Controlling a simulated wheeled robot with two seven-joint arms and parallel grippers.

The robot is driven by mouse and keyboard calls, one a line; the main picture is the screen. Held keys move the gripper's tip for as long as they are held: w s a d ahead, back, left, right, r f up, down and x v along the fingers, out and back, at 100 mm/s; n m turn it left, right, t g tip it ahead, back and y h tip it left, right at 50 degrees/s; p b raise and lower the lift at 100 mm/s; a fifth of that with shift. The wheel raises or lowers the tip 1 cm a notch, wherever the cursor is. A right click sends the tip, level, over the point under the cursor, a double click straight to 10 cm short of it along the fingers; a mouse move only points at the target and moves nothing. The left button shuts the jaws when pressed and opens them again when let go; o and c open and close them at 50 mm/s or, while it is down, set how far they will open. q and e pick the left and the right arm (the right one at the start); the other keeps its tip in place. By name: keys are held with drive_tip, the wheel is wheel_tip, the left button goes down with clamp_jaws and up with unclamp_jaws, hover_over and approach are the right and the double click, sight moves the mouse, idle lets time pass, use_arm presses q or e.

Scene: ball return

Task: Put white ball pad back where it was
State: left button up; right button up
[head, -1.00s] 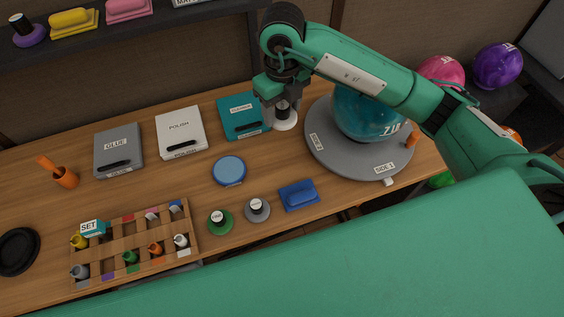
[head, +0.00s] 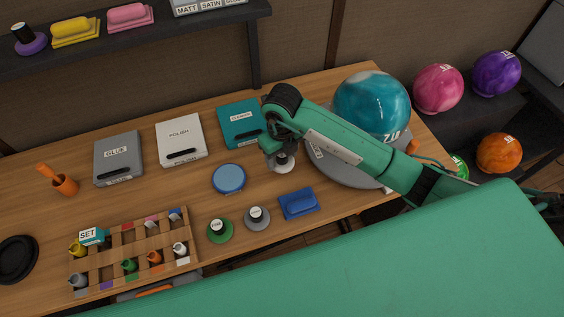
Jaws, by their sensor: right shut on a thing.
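The white ball pad (head: 281,163) is a round white disc with a dark knob. My right gripper (head: 281,152) is shut on its knob from above. The pad is over the wooden table, between the teal cleaner box and the blue block; I cannot tell whether it touches the table. My left gripper is not in view.
The teal ball (head: 372,104) sits on the grey turntable (head: 345,172), partly behind my right arm. Bare wood lies left of the tin.

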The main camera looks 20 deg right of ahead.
sight(282, 164)
wheel_tip(282, 164, down, 4)
drive_tip(key=shift+f+p, duration=0.1)
drive_tip(key=shift+p, duration=0.2)
drive_tip(key=shift+f, duration=0.1)
drive_tip(key=shift+f, duration=0.1)
drive_tip(key=o, duration=0.9)
